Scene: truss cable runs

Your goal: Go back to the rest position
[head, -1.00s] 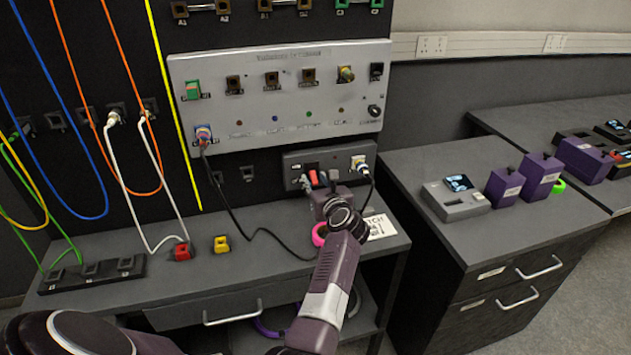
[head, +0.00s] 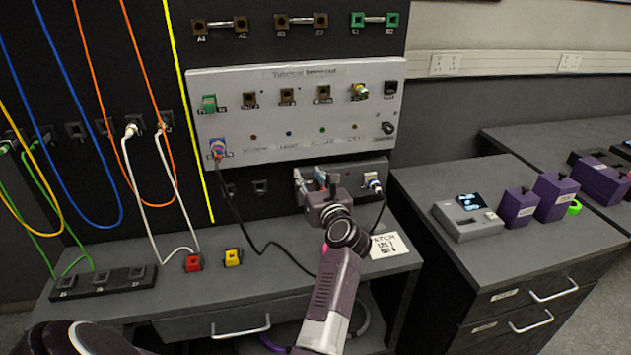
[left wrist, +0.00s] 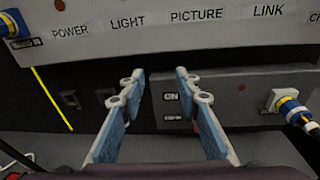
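My left gripper (head: 325,181) is in front of the small grey box (head: 345,170) below the large panel. In the left wrist view the gripper's two blue-padded fingers (left wrist: 160,82) stand apart with nothing between them. The small box (left wrist: 240,90) is behind them, and I cannot see the fingers touching it. My right gripper is in neither view.
The large grey panel (head: 290,115) has a blue plug (head: 217,150) with a black cable running down to the bench (head: 180,290). Another plug (head: 373,182) sits in the small box. Red (head: 193,263) and yellow (head: 233,257) blocks lie on the bench. Purple boxes (head: 555,192) stand at right.

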